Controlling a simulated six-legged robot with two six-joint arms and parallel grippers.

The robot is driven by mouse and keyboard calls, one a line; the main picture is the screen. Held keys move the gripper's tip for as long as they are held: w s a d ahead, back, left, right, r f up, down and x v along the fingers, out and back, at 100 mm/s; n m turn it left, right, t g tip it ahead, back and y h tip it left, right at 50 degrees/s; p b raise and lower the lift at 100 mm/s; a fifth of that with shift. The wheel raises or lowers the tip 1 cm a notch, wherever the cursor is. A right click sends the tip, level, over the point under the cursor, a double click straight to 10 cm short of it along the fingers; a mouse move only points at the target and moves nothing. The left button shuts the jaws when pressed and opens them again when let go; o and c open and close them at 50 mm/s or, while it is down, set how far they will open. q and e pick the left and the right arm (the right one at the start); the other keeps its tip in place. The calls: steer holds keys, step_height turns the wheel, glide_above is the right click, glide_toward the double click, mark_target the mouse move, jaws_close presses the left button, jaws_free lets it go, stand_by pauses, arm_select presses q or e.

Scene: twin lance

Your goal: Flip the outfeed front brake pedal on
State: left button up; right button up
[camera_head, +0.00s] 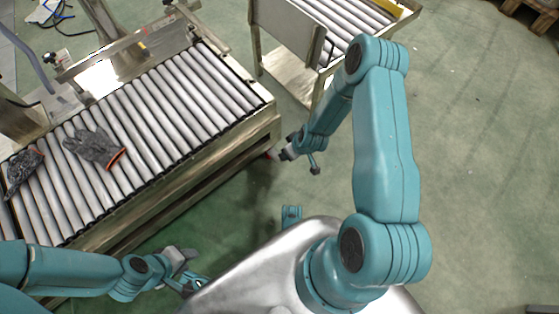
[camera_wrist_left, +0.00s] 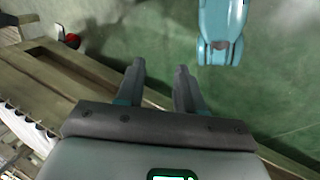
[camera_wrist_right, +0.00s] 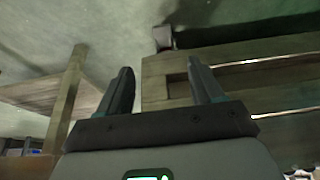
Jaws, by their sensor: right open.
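A small red-tipped part (camera_head: 271,154), possibly the brake pedal, shows low at the near right corner of the roller conveyor (camera_head: 180,185). In the left wrist view a dark part with a red tip (camera_wrist_left: 72,40) sits beyond the frame's end. My right gripper (camera_head: 284,154) is close beside that corner, partly hidden by its own arm. Its open fingers also show in the right wrist view (camera_wrist_right: 163,85), with nothing between them. A small blocky part (camera_wrist_right: 163,37) lies beyond them by the frame. My left gripper (camera_head: 190,284) is open and empty beside the conveyor's near side, over the floor.
Two grey gloves, one with an orange cuff (camera_head: 95,147) and a darker one (camera_head: 24,168), lie on the rollers. A second roller table (camera_head: 290,35) stands behind, across a gap. Green floor (camera_head: 470,160) to the right is clear. A wooden pallet (camera_head: 530,12) is at the far right.

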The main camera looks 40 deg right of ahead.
steer(key=b+x, duration=0.7)
steer(key=x, duration=0.8)
steer(key=shift+a+f, duration=0.2)
steer(key=shift+f, duration=0.05)
arm_select(q)
steer(key=w+a+f+t, duration=0.1)
steer(key=w+f+t, duration=0.1)
steer(key=w+f, duration=0.2)
step_height(320, 180, down, 4)
steer(key=shift+w+a+r, duration=0.25)
steer(key=shift+w, duration=0.15)
arm_select(e)
steer(key=c, duration=1.1)
